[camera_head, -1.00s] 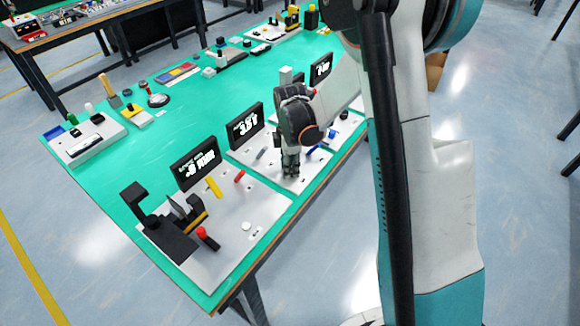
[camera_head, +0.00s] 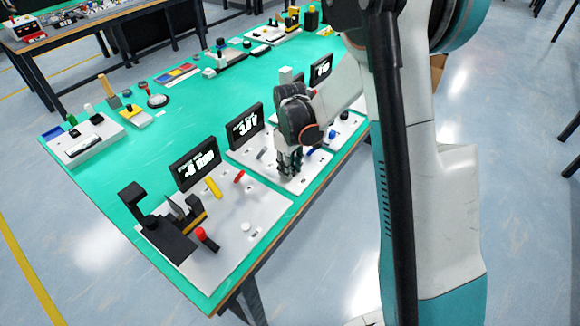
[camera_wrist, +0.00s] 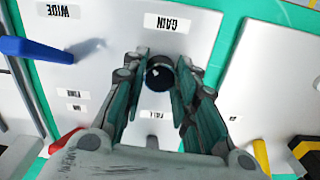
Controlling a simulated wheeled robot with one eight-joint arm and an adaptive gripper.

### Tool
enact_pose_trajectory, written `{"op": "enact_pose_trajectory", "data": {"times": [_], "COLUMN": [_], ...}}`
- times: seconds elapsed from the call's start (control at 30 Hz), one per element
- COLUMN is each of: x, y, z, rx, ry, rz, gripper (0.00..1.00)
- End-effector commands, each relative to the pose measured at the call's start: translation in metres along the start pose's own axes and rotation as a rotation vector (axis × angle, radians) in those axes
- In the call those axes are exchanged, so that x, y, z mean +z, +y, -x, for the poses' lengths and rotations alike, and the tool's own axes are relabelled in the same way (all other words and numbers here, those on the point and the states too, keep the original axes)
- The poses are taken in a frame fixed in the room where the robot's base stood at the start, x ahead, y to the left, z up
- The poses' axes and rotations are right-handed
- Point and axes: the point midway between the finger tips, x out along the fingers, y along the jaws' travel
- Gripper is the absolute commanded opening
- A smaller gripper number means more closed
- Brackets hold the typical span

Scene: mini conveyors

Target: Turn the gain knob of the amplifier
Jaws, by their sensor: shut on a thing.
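The amplifier is a white panel (camera_head: 307,182) on the green table, with a black display (camera_head: 245,126) behind it showing white digits. In the wrist view the dark round gain knob (camera_wrist: 160,76) sits on the white panel, below the upside-down GAIN label (camera_wrist: 168,22). My gripper (camera_wrist: 161,68) points down with its two fingers on either side of the knob, shut on it. In the head view my gripper (camera_head: 289,170) stands over the panel and hides the knob.
A blue lever (camera_wrist: 36,49) and a red part (camera_wrist: 64,143) lie close to the gripper's left in the wrist view. The table's middle is clear green.

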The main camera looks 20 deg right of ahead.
Motion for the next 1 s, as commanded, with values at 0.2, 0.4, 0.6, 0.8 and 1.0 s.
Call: {"op": "enact_pose_trajectory", "data": {"times": [0.2,0.4,0.6,0.8,1.0], "x": [-0.0002,-0.0003,-0.0003,-0.0003,-0.0003], "y": [0.0002,0.0002,0.0002,0.0002,0.0002], "z": [0.0000,0.0001,0.0002,0.0001,0.0001], "rx": [0.000,0.000,0.000,0.000,0.000], "ry": [0.001,0.001,0.001,0.001,0.001], "rz": [-0.108,-0.158,-0.174,-0.174,-0.173], "gripper": [0.03,0.03,0.03,0.03,0.48]}}
